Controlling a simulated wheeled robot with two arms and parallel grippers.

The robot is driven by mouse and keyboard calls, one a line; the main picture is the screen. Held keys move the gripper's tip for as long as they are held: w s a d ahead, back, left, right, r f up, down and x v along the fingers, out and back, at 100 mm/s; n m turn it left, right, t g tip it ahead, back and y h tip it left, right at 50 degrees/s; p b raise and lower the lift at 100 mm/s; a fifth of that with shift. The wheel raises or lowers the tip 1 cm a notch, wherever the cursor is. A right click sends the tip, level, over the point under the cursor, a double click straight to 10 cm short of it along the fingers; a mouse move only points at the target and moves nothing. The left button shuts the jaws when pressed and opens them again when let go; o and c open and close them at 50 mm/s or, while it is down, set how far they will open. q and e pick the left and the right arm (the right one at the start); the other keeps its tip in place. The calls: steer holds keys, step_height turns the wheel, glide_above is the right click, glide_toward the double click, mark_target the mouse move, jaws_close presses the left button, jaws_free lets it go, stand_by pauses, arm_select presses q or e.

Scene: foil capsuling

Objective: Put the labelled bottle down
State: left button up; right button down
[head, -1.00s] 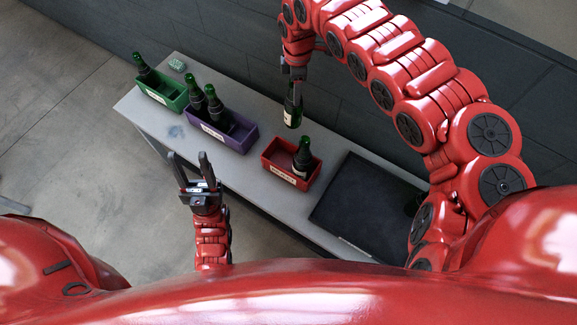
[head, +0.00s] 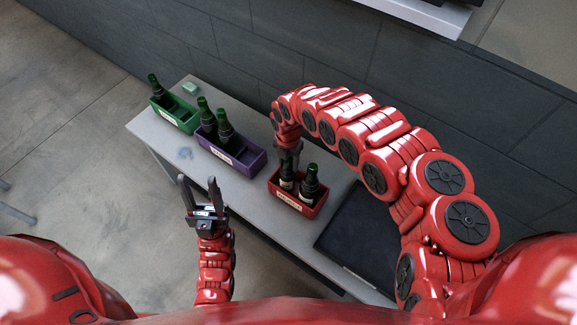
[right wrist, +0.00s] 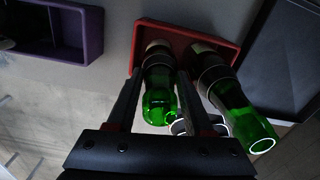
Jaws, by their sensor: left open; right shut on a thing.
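The labelled bottle (head: 286,184), green with a pale label, stands in the left part of the red crate (head: 302,208). My right gripper (head: 289,155) is shut on its upper part from above. In the right wrist view the held bottle (right wrist: 158,97) lies between the two fingers, with its lower end inside the red crate (right wrist: 190,32). Whether it touches the crate floor is hidden. A second green bottle (head: 310,186) stands beside it on the right. My left gripper (head: 198,190) is open and empty, in front of the table.
A purple crate (head: 243,162) with two bottles and a green crate (head: 178,117) with one bottle stand to the left on the grey table (head: 250,205). A small green item (head: 190,87) lies behind them. A dark mat (head: 355,240) lies right of the red crate.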

steer(key=shift+f, duration=1.25)
steer(key=shift+f, duration=0.2)
steer(key=shift+c, duration=1.4)
jaws_free()
steer(key=shift+r, duration=0.1)
steer(key=shift+r, duration=0.1)
step_height(320, 180, up, 11)
steer(key=shift+w+f, duration=0.15)
steer(key=shift+a+r, duration=0.1)
steer(key=shift+r, duration=0.55)
